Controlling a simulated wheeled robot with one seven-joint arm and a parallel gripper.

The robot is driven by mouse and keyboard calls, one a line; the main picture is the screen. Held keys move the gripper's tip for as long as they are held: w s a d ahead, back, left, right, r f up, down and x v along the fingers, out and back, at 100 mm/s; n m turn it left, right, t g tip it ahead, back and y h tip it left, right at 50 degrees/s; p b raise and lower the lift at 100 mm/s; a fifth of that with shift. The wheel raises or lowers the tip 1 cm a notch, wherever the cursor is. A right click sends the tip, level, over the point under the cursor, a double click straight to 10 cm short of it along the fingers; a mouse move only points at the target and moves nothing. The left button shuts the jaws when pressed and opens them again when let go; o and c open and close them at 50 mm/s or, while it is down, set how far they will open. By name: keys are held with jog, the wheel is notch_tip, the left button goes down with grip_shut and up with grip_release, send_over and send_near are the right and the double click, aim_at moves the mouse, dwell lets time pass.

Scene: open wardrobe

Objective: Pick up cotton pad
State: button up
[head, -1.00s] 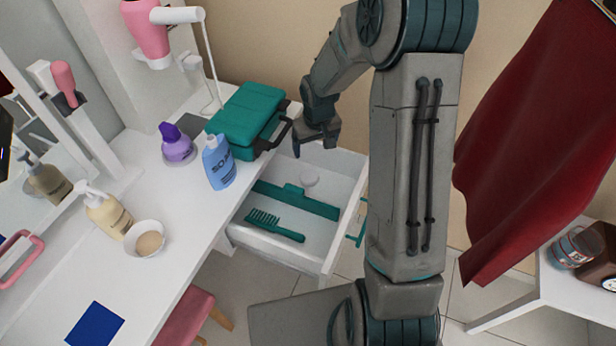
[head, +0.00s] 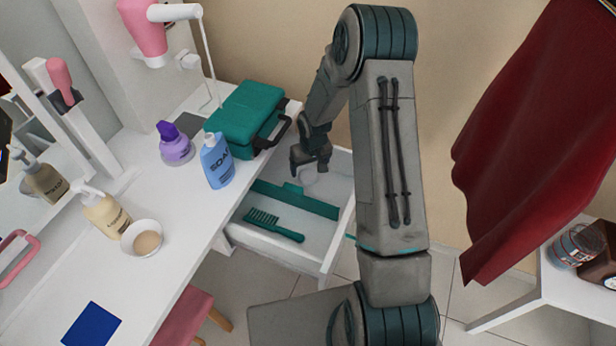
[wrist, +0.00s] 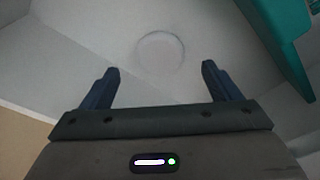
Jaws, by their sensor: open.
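The cotton pad (wrist: 161,52) is a white disc lying on the white drawer floor. In the wrist view it sits ahead of my gripper (wrist: 160,85), roughly between the lines of the two fingers and just beyond their tips. In the head view the pad (head: 308,180) is partly hidden by my gripper (head: 311,165), which is over the back part of the open drawer (head: 310,236). My gripper is open, with nothing between its fingers.
A teal divider (head: 295,198) crosses the drawer, with a teal comb (head: 274,226) in front of it. A teal case (head: 245,117), a blue soap bottle (head: 217,162) and a purple bottle (head: 176,146) stand on the tabletop left of the drawer. The drawer walls surround my gripper.

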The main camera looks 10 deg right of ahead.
aim_at(308, 175)
jog(key=shift+w+a+f, duration=0.1)
jog(key=shift+w+f, duration=0.15)
jog(key=shift+f, duration=0.85)
jog(key=shift+w+f, duration=0.2)
jog(key=shift+f, duration=0.9)
jog(key=c, duration=1)
